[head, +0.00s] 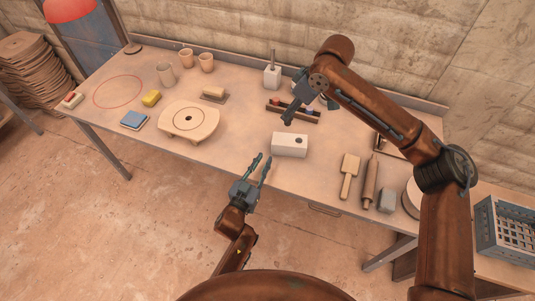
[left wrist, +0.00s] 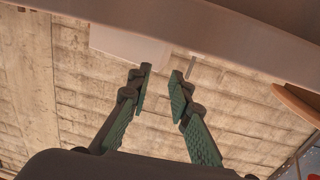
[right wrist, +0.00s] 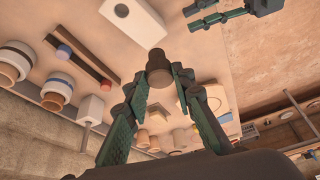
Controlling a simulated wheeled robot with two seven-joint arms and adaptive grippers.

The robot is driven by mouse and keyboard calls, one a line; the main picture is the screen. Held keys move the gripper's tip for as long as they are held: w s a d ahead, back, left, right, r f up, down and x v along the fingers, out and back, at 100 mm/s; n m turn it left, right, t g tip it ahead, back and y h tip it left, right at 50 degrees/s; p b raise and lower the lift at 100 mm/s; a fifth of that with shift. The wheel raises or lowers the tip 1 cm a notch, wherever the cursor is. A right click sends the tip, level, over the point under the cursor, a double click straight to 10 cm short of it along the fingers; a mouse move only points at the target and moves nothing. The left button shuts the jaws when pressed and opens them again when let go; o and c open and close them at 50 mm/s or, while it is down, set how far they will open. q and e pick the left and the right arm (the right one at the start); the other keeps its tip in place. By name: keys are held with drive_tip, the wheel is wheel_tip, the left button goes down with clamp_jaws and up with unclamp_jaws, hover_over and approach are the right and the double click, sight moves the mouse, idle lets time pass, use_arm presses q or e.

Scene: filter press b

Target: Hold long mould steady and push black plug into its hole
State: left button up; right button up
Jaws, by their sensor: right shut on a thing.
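The long mould (head: 283,146) is a pale block with a round dark hole in its top, lying on the table near the front edge; it also shows in the right wrist view (right wrist: 148,22). My right gripper (head: 287,118) is above and just behind the mould. It is shut on the black plug (right wrist: 158,65), a dark cylinder at its fingertips, apart from the mould. My left gripper (head: 263,160) is open and empty, in front of the mould at the table edge and not touching it. It also shows in the right wrist view (right wrist: 221,15).
A dark rack (head: 311,116) with coloured pieces stands behind the mould. A round wooden piece (head: 208,124) lies left. A paddle (head: 349,177), rolling pin (head: 370,183) and grey block (head: 387,201) lie right.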

use_arm(q)
drive_tip(key=v, duration=0.7)
drive_tip(key=shift+s, duration=0.1)
